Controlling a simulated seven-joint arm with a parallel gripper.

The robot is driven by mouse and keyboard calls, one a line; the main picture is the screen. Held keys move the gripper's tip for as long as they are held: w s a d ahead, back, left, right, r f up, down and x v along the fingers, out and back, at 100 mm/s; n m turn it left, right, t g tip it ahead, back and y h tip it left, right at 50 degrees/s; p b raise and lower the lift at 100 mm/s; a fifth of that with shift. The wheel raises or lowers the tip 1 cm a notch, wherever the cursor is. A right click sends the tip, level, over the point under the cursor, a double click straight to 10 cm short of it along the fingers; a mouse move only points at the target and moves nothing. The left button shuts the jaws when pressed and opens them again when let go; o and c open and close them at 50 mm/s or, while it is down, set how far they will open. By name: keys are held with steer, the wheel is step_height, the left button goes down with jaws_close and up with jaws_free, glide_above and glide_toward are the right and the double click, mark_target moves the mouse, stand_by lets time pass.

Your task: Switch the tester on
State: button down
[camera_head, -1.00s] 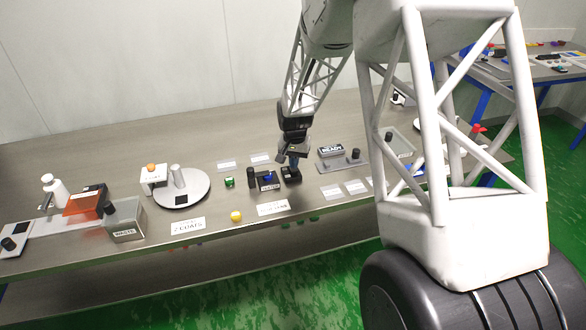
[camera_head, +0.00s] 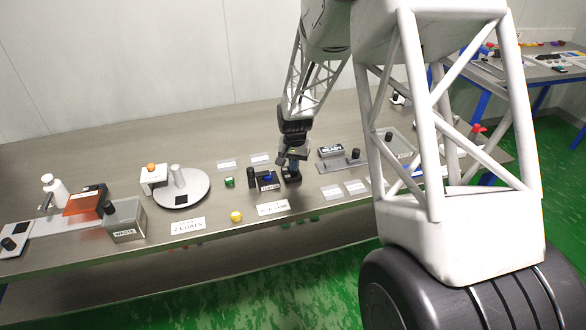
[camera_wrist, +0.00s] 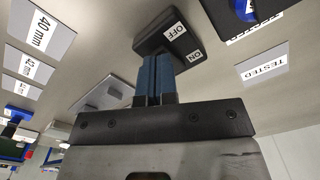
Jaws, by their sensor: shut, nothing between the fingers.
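The black rocker switch (camera_wrist: 180,42) has white OFF and ON labels and fills the top middle of the wrist view. In the head view the switch (camera_head: 291,178) sits low under my gripper, partly hidden. The tester (camera_head: 265,182), a dark block with a blue part and a label, stands just left of it; its blue part (camera_wrist: 247,10) shows at the top right of the wrist view. My gripper (camera_wrist: 155,60) has its blue fingers together and empty. Their tips overlap the switch's near edge in the wrist view; I cannot tell whether they touch.
A white TESTED card (camera_wrist: 263,68) lies flat on the bench. A 40 mm card (camera_wrist: 40,30) and others lie to its left. A READY block (camera_head: 331,149) stands right of my gripper. A green block (camera_head: 229,182) and a yellow button (camera_head: 236,216) are left of the tester.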

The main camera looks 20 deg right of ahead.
steer(key=shift+f, duration=0.45)
stand_by(0.5)
steer(key=shift+r, duration=0.15)
steer(key=shift+r, duration=3.35)
